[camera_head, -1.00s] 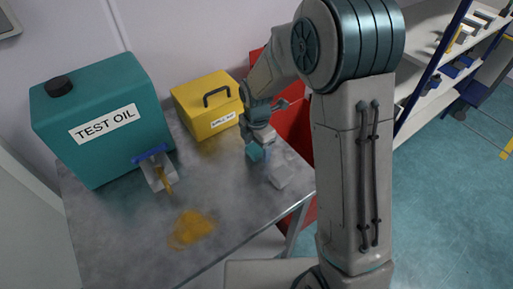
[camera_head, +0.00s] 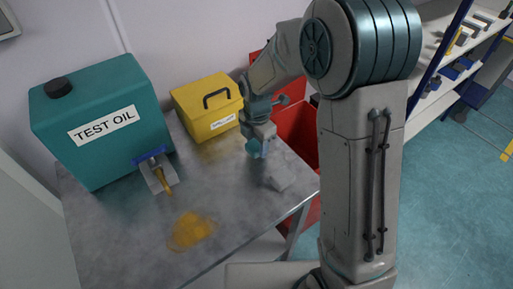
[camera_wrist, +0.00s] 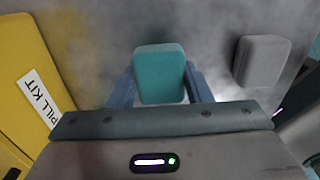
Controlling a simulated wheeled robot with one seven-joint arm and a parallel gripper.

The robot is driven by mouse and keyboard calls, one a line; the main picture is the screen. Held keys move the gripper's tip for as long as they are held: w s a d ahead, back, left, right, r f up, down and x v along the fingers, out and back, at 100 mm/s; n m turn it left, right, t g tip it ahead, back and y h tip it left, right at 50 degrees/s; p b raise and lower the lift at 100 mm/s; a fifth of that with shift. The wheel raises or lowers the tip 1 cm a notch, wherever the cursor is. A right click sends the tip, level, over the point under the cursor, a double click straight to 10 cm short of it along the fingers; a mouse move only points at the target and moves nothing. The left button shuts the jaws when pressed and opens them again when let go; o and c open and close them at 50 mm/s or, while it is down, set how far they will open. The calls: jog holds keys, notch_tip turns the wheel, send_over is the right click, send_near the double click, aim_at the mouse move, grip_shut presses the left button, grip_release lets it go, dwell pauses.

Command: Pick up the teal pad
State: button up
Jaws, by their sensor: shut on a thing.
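The teal pad (camera_wrist: 159,74) is a rounded block between the two blue fingers of my gripper (camera_wrist: 160,88) in the wrist view. My gripper is shut on it. In the head view my gripper (camera_head: 257,150) is over the right part of the metal table, and the teal pad (camera_head: 253,146) shows as a small teal patch at the fingertips. I cannot tell for sure whether the pad is clear of the tabletop.
A grey pad (camera_head: 278,177) lies on the table (camera_head: 130,232) close by; it also shows in the wrist view (camera_wrist: 262,61). A yellow spill kit box (camera_head: 208,107) stands behind. A teal test oil can (camera_head: 100,120) is at left, with an orange oil puddle (camera_head: 192,231) in front.

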jog(key=shift+r, duration=0.9)
jog(key=d+r+b, duration=0.2)
jog(key=d+r, duration=0.5)
jog(key=d, duration=0.4)
jog(key=shift+s+d, duration=0.2)
jog(key=shift+d, duration=0.15)
jog(key=shift+o, duration=0.6)
jog(key=shift+f, duration=0.1)
